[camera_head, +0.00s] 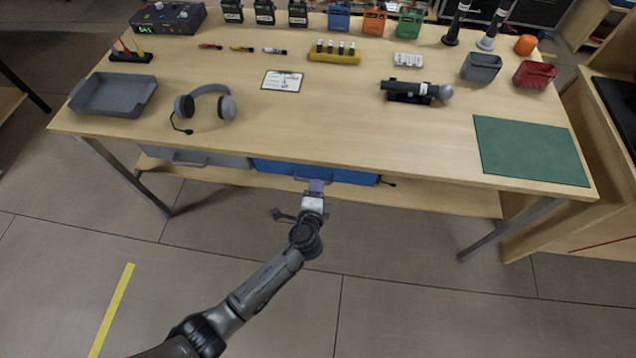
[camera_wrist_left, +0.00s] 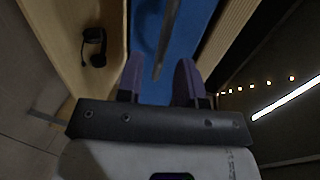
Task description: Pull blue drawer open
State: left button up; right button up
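The blue drawer (camera_head: 345,175) hangs under the front edge of the workbench, right of a grey drawer, and looks shut. My left gripper (camera_head: 316,184) is in front of the blue drawer's face, near its middle. In the left wrist view the blue drawer front (camera_wrist_left: 197,32) fills the middle top. Its dark bar handle (camera_wrist_left: 165,38) shows between the two purple fingers of my left gripper (camera_wrist_left: 160,80). The fingers are apart, and I see no clear contact with the handle. My right gripper is not in view.
The grey drawer (camera_head: 190,158) sits left of the blue one. A low wooden shelf (camera_head: 440,197) runs beneath. The workbench top (camera_head: 330,120) holds a headset (camera_head: 226,106), a grey tray (camera_head: 112,97) and a green mat (camera_head: 530,150). The floor in front is clear.

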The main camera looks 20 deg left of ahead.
pick_arm(q)
jog(key=shift+b+x, duration=0.3)
jog(key=shift+x, duration=1.35)
jog(key=shift+c, duration=0.5)
grip_shut()
